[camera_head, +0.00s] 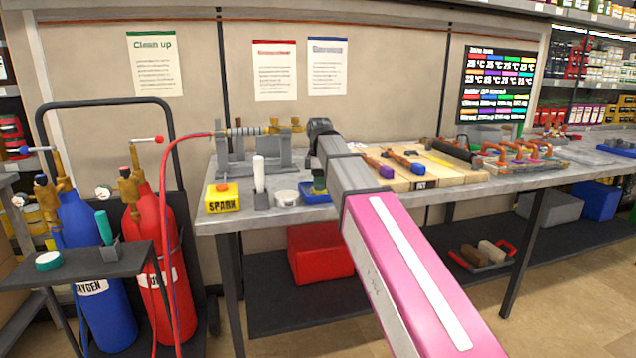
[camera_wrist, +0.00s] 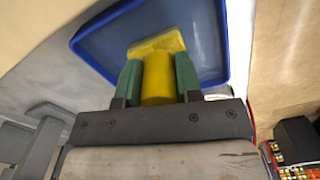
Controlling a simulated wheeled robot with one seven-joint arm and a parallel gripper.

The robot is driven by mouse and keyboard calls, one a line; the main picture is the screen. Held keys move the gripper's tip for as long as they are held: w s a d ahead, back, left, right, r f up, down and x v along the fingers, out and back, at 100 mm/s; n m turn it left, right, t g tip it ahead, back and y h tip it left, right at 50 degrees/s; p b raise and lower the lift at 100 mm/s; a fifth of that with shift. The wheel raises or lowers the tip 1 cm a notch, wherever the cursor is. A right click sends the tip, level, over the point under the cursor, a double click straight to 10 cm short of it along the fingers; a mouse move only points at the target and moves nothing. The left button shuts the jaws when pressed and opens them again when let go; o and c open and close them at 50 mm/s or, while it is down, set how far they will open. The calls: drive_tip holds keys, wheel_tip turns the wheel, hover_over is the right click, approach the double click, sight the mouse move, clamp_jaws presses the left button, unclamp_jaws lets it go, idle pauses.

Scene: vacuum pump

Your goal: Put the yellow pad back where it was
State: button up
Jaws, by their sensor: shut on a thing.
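The yellow pad (camera_wrist: 157,45) has a flat block end and a rounded grip. My gripper (camera_wrist: 158,80) is shut on the grip, with a green fingertip on each side. A blue tray (camera_wrist: 212,30) lies behind the pad in the wrist view, and the pad appears inside its outline. I cannot tell whether the pad touches the tray floor. In the head view my gripper (camera_head: 319,181) points down over the blue tray (camera_head: 316,198) on the workbench. My arm and fingers hide the pad there.
A white round dish (camera_head: 287,198), a white cylinder in a grey holder (camera_head: 260,180) and a yellow SPARK box (camera_head: 222,198) stand left of the tray. A wooden board (camera_head: 440,172) with tools lies to the right. Grey bench surface (camera_head: 232,222) shows along the front edge.

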drive_tip(key=shift+f, duration=0.1)
drive_tip(key=o, duration=0.9)
drive_tip(key=shift+o, duration=0.2)
wheel_tip(320, 180, up, 12)
drive_tip(key=shift+r, duration=0.15)
